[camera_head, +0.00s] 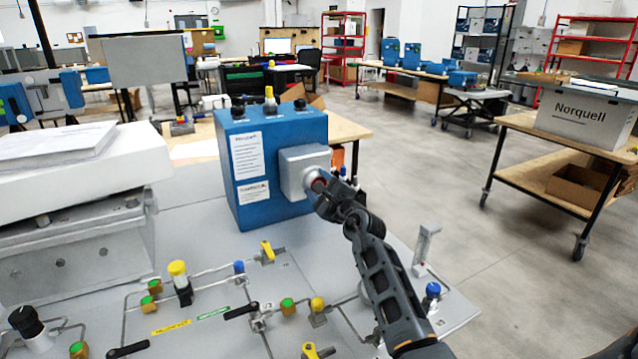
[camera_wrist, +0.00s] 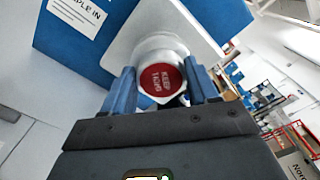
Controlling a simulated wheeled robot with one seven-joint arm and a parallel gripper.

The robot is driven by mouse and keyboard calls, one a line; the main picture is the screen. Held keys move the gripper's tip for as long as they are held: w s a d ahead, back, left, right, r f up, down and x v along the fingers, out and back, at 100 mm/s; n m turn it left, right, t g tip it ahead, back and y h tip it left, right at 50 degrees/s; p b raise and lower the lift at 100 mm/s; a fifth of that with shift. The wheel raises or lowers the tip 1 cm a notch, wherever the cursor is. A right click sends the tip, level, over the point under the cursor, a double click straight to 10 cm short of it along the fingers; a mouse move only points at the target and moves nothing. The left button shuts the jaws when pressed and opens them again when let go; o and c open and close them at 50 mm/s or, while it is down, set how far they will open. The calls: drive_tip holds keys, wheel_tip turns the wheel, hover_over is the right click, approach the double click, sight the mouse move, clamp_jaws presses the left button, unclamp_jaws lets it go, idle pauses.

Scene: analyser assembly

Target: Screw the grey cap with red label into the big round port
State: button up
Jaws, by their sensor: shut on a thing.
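The grey cap with the red label (camera_wrist: 160,80) sits at the grey block on the front of the blue analyser box (camera_head: 262,170). The label faces the wrist camera and its text looks turned. In the head view, the cap (camera_head: 318,185) shows as a small red spot at the block's face. My gripper (camera_wrist: 162,88) has its two blue fingers on either side of the cap, shut on it. The big round port is hidden behind the cap, so I cannot tell how deep the cap sits.
The grey block (camera_head: 292,163) stands out from the box. Below is a grey panel (camera_head: 240,300) with pipes, valves and knobs. A white unit with papers (camera_head: 55,145) stands at left. Open floor lies further right.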

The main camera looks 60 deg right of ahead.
drive_tip(key=m+p, duration=0.1)
drive_tip(key=m, duration=0.4)
drive_tip(key=m+p, duration=0.1)
drive_tip(key=m, duration=0.5)
drive_tip(key=m+p, duration=0.2)
drive_tip(key=m, duration=0.4)
drive_tip(key=shift+s+d+f, duration=0.25)
drive_tip(key=shift+d+f, duration=0.05)
drive_tip(key=shift+d, duration=0.05)
drive_tip(key=m, duration=0.6)
drive_tip(key=shift+f, duration=0.1)
drive_tip(key=shift+d+m, duration=0.1)
drive_tip(key=shift+m, duration=0.7)
clamp_jaws()
drive_tip(key=o, duration=0.9)
unclamp_jaws()
drive_tip(key=o, duration=0.4)
drive_tip(key=shift+s, duration=0.1)
